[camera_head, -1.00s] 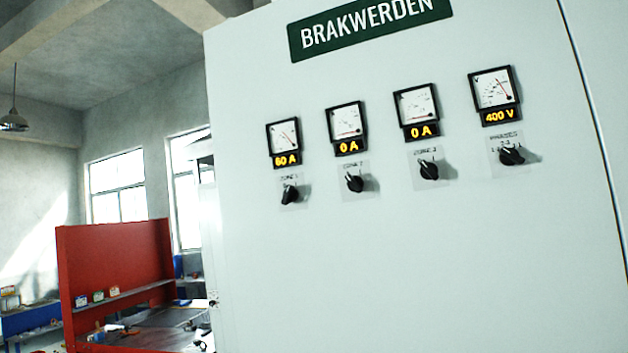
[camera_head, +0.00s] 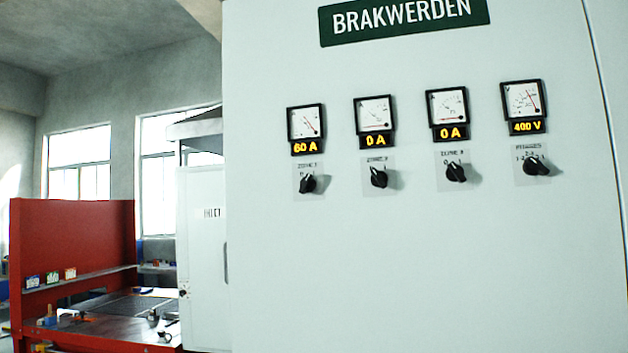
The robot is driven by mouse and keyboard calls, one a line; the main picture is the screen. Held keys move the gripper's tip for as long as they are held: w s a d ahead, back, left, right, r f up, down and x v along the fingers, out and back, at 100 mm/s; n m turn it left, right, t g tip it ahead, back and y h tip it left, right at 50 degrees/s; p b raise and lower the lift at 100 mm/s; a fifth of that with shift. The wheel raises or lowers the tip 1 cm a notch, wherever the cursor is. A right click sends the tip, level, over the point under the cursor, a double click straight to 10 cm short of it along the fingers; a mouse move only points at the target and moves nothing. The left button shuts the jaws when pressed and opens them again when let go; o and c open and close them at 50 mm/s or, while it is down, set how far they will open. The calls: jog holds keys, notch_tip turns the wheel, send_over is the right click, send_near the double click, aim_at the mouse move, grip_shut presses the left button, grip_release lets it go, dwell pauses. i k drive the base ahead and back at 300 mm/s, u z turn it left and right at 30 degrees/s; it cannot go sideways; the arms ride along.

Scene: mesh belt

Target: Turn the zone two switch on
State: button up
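The zone two switch (camera_head: 379,178) is a black rotary knob on a small grey label plate. It is second from the left on a pale cabinet front (camera_head: 420,270), and its handle tilts up and to the left. The meter above it (camera_head: 375,114) reads 0 A. The zone one knob (camera_head: 308,184) is to its left, with its handle tilted up and to the right, under a meter reading 60 A. The third knob (camera_head: 456,172) sits under a 0 A meter. My gripper is not in view.
A fourth knob (camera_head: 537,166), labelled for phases, sits under a 400 V meter (camera_head: 524,106). A green BRAKWERDEN sign (camera_head: 402,18) is at the top. A smaller pale cabinet (camera_head: 203,255) and a red-walled workbench (camera_head: 75,245) stand to the left. The cabinet front below the knobs is clear.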

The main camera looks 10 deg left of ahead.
aim_at(378, 179)
jog(key=u, duration=0.15)
jog(key=i, duration=1)
jog(key=z, duration=0.1)
